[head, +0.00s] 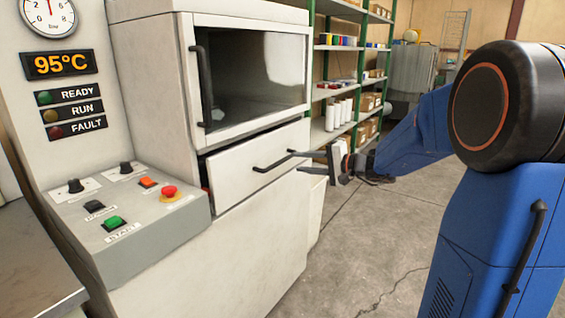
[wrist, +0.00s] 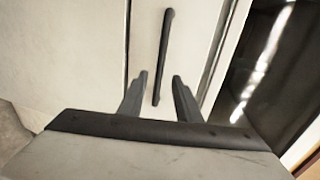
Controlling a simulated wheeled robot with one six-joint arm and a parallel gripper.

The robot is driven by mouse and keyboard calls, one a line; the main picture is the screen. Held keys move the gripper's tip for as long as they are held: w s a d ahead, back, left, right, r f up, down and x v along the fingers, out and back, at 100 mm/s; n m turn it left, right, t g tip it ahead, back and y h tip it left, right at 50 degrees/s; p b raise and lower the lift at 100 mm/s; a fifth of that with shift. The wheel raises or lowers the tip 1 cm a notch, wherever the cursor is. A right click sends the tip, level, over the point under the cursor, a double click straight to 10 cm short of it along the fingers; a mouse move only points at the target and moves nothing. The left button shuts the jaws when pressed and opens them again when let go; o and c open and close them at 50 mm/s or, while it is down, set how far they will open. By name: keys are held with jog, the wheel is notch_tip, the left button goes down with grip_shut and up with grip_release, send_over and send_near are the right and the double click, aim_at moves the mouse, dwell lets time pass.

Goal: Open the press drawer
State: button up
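The press drawer (head: 235,160) is a white front panel low on the pale press, below the window. A dark gap shows at its left edge; I cannot tell how far out it stands. Its dark bar handle (head: 270,163) runs across the panel. My gripper (head: 294,160) is open at the handle's right end, fingers pointing at the panel. In the wrist view the handle (wrist: 165,45) runs lengthwise, its near end between my two open fingers (wrist: 160,76). Neither finger visibly clamps it, and I cannot tell whether they touch it.
Above the drawer is the press's windowed door (head: 255,75) with a vertical handle (head: 203,85). A control panel (head: 150,235) with buttons and knobs juts out at left. Shelves (head: 340,90) stand behind. Concrete floor (head: 345,255) is open to the right of the press.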

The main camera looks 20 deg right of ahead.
aim_at(284, 161)
jog(key=x, duration=0.9)
jog(key=shift+a, duration=0.1)
grip_shut()
